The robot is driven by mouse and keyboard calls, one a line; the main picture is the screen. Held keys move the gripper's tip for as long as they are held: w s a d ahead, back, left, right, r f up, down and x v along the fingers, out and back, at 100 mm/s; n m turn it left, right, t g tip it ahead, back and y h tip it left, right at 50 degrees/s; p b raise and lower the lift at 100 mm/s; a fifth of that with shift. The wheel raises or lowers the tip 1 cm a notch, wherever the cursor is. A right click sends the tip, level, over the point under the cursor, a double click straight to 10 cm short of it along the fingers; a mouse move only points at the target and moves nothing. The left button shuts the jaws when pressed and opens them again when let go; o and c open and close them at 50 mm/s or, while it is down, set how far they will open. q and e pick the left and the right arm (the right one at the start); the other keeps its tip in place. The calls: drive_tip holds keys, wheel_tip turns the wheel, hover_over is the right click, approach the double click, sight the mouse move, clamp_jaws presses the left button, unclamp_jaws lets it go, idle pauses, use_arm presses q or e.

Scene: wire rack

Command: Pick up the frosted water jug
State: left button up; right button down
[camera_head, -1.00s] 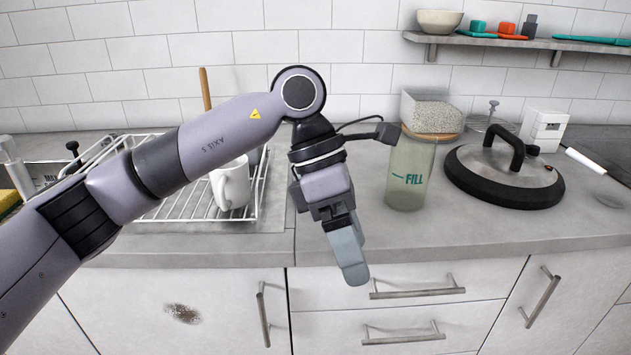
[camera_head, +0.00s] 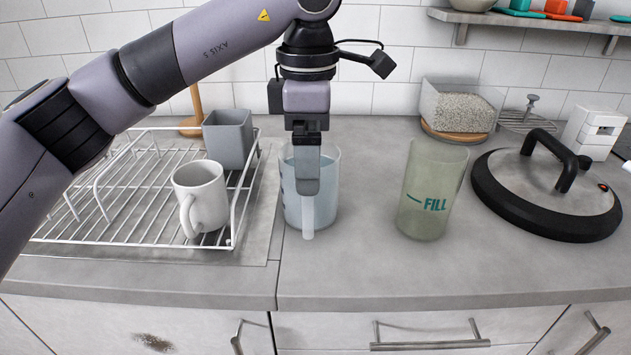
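The frosted water jug (camera_head: 330,200), pale blue and see-through with a handle facing me, stands upright on the counter right of the wire rack. My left gripper (camera_head: 307,182) points down in front of the jug's near side, just above or at its handle. Its fingers overlap each other from this side, so I cannot tell whether they are open or touching the jug. A greenish frosted cylinder (camera_head: 433,190) marked FILL stands to the right, apart from the jug. My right gripper is not in view.
The white wire rack (camera_head: 105,225) on the left holds a white mug (camera_head: 201,197) and a grey cup (camera_head: 229,139). On the right are a black-rimmed lid (camera_head: 545,190) and a clear box of grains (camera_head: 460,108). The counter's front strip is clear.

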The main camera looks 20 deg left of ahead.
sight(309, 214)
use_arm(q)
wheel_tip(309, 214, down, 2)
drive_tip(key=shift+s+f, duration=0.15)
drive_tip(key=shift+f, duration=0.1)
wheel_tip(309, 214, down, 4)
drive_tip(key=shift+a+f, duration=0.1)
drive_tip(key=shift+f, duration=0.05)
clamp_jaws()
